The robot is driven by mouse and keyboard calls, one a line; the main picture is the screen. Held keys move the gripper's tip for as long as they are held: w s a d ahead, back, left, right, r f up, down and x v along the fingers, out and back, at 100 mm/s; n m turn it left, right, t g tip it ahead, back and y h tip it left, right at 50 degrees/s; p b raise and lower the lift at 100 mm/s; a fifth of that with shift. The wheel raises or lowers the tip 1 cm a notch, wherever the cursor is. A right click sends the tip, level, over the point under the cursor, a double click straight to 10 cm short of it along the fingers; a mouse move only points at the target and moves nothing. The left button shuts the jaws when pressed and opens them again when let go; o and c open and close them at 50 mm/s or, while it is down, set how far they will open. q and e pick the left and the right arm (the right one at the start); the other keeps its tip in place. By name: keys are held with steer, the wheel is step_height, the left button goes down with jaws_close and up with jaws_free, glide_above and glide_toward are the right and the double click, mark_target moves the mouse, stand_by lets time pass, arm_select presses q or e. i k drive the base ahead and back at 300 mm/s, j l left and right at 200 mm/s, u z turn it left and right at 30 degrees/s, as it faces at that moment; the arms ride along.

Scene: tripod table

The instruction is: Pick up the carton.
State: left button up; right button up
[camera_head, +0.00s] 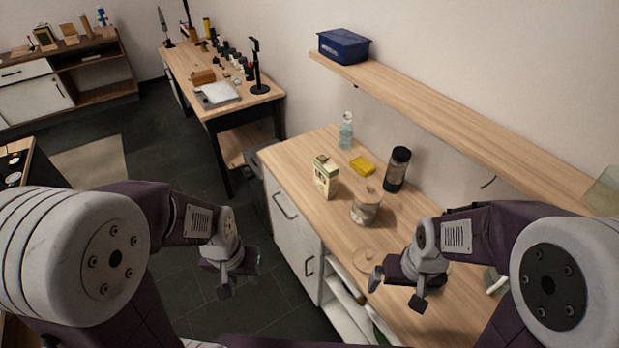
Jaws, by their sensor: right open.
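The carton (325,178), cream and green with printed sides, stands upright on the wooden counter (290,165) near its left edge. My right gripper (397,291) is open and empty over the front part of the counter, apart from the carton and nearer to me. My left gripper (241,278) hangs over the dark floor, left of the counter and away from the carton. I cannot tell how far its jaws are apart.
A glass jar (366,207) stands right of the carton, with a round lid (368,260) nearer me. A yellow sponge (362,166), a clear bottle (346,132) and a dark bottle (397,169) stand behind. A shelf (430,105) overhangs the counter's back.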

mark_target(326, 173)
steer(key=i+j+u, duration=0.45)
steer(key=i, duration=0.4)
steer(key=j, duration=0.1)
